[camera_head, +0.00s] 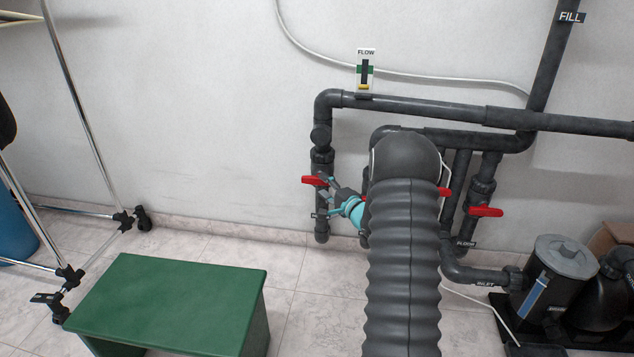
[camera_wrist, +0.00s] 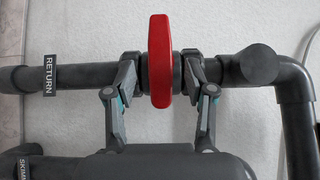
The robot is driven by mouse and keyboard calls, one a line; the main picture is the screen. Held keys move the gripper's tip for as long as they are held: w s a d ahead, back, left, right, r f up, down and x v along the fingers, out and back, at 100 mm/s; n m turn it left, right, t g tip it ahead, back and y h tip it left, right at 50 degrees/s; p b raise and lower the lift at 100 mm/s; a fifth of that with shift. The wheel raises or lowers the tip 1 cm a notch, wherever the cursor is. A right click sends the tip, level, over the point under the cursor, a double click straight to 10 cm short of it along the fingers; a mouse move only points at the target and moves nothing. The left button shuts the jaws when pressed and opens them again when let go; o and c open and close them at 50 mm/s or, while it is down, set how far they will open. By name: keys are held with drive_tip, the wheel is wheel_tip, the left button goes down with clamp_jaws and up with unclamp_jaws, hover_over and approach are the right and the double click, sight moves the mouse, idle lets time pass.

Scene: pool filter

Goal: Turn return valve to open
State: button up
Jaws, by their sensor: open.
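The return valve has a red handle (camera_wrist: 160,60), which lies crosswise to its dark grey pipe in the wrist view. A RETURN label (camera_wrist: 50,74) is on that pipe, left of the valve. In the head view the red handle (camera_head: 315,181) sticks out sideways from the leftmost vertical pipe. My gripper (camera_wrist: 158,78) is open, with one finger on each side of the handle and a gap visible on the left side. Whether either finger touches the handle I cannot tell. In the head view my gripper (camera_head: 324,192) is at the valve, partly hidden by my arm.
Another red handle (camera_head: 485,211) is on a pipe to the right, and one more (camera_head: 444,192) shows beside my arm. A flow gauge (camera_head: 365,72) stands on the upper pipe. A green bench (camera_head: 170,300) is at lower left, and a pump strainer (camera_head: 550,285) at lower right.

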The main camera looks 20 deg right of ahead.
sight(320, 182)
drive_tip(key=shift+w+a, duration=0.25)
drive_tip(key=shift+w, duration=0.9)
drive_tip(key=shift+w+a, duration=0.2)
drive_tip(key=shift+w, duration=0.95)
clamp_jaws()
